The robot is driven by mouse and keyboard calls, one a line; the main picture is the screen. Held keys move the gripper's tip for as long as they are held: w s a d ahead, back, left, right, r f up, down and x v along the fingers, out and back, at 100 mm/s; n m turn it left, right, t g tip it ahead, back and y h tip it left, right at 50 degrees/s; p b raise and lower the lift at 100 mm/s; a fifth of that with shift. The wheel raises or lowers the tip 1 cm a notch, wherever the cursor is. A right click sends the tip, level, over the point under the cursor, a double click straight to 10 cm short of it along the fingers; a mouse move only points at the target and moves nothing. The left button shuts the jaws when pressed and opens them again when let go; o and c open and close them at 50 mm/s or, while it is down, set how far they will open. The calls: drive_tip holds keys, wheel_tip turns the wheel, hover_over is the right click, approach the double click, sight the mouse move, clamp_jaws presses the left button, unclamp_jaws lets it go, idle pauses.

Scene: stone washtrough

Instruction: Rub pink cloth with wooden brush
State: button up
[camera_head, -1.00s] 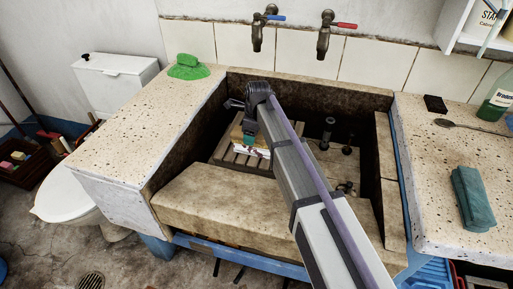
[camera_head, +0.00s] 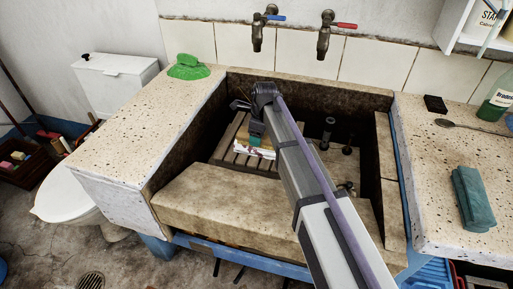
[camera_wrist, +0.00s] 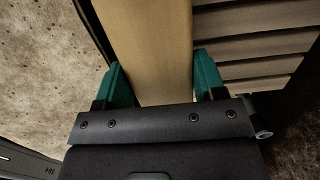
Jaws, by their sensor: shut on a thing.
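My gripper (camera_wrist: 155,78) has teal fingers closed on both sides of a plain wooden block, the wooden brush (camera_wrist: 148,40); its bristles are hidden. In the head view my gripper (camera_head: 257,139) is low inside the stone trough, over the slatted wooden rack. A small pale patch (camera_head: 260,153) shows just below the fingers on the rack. It looks whitish with a warm tint, and may be the cloth; I cannot make out a pink cloth clearly. Whether the brush touches it is hidden by the gripper and arm.
The slatted rack (camera_head: 238,159) lies in the trough, with the trough's front ledge (camera_head: 225,200) near it. Dark fittings (camera_head: 329,130) stand at the right inside.

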drive_tip(key=shift+s+d, duration=0.2)
drive_tip(key=shift+d, duration=0.45)
drive_tip(key=shift+s+d, duration=0.15)
drive_tip(key=shift+d, duration=0.45)
wheel_tip(320, 180, up, 7)
drive_tip(key=p, duration=0.7)
drive_tip(key=shift+r, duration=0.15)
